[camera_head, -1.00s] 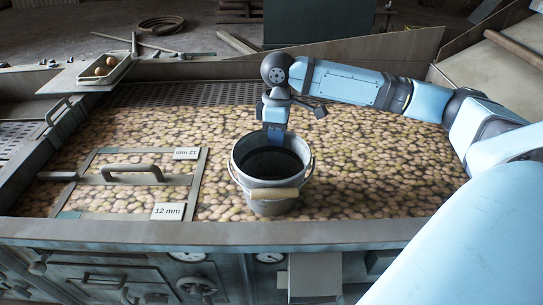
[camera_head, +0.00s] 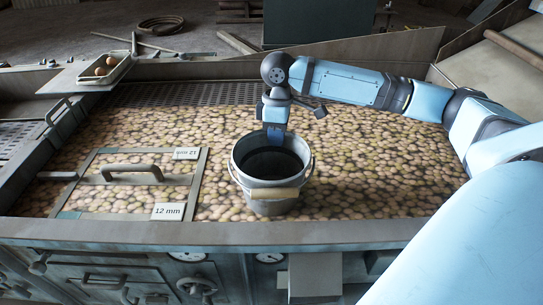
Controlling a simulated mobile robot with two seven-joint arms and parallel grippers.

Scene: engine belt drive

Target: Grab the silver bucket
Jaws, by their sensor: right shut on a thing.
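The silver bucket (camera_head: 270,197) stands upright on the bed of round brown stones, near the middle of the head view. Its inside looks dark, and its handle with a pale wooden grip (camera_head: 274,194) hangs down at the front. My right gripper (camera_head: 276,136) comes down from above at the bucket's far rim and is shut on that rim. Its fingertips are partly hidden, at or behind the rim. My left gripper is not in view.
A framed screen with a bar handle (camera_head: 132,170) and "12 mm" labels lies left of the bucket. A small tray (camera_head: 107,70) with round brownish items sits at the back left. The stone bed (camera_head: 380,170) right of the bucket is clear. A metal ledge (camera_head: 210,233) runs along the front.

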